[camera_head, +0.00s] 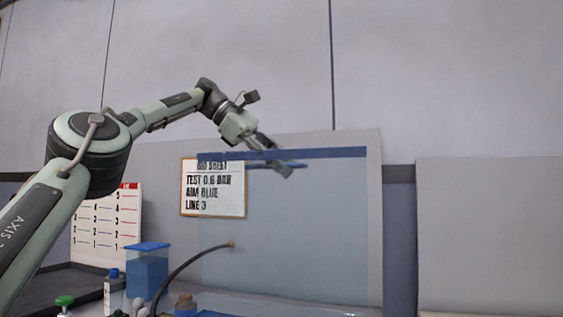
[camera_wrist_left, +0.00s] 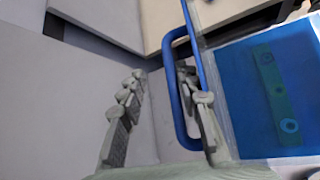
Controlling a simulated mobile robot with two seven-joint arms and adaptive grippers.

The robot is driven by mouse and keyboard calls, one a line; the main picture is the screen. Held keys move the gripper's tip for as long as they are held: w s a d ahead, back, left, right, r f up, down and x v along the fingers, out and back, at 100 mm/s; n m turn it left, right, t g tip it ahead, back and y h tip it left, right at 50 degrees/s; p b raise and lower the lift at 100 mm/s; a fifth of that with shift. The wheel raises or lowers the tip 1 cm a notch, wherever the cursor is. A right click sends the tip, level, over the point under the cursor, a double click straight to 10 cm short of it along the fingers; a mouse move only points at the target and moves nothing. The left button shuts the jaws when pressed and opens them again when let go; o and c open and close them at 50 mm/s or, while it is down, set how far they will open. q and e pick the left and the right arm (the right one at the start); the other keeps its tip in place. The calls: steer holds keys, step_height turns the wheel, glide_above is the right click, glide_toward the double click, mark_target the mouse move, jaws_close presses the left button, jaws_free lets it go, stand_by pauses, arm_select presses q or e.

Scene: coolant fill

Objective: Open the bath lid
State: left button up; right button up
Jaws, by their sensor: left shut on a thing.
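A see-through lid (camera_head: 300,225) with a blue band along its top edge stands raised in the head view, in front of a grey panel. A blue bar handle (camera_head: 299,165) shows just below that band. My left gripper (camera_head: 275,157) is at the handle, near the lid's top edge. In the left wrist view the blue loop handle (camera_wrist_left: 179,100) passes by the right-hand finger, and the gripper is shut on it. The exact contact is partly hidden by the finger. My right gripper is not in view.
A blue container (camera_head: 147,270), a dark hose (camera_head: 185,268) and a chart (camera_head: 107,227) are lower left. The wall area above is free.

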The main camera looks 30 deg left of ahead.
mark_target(223, 159)
arm_select(q)
steer(key=shift+w+a+f, duration=0.25)
steer(key=shift+a+f, duration=0.05)
steer(key=shift+f, duration=0.2)
steer(key=shift+s+r, duration=0.15)
steer(key=shift+r, duration=0.05)
steer(key=s+a, duration=0.2)
steer(key=s+a+r, duration=0.1)
steer(key=s+a, duration=0.1)
steer(key=a, duration=0.1)
steer(key=s+a, duration=0.2)
steer(key=shift+s+a+r, duration=0.2)
steer(key=shift+a+r, duration=0.15)
steer(key=a, duration=0.1)
steer(key=s+a, duration=0.1)
steer(key=a, duration=0.1)
steer(key=shift+s+a+f, duration=0.2)
steer(key=shift+a+f, duration=0.05)
steer(key=shift+f, duration=0.15)
steer(key=shift+d+r, duration=0.25)
steer(key=shift+d, duration=0.35)
steer(key=shift+a+f, duration=0.1)
steer(key=shift+a, duration=0.05)
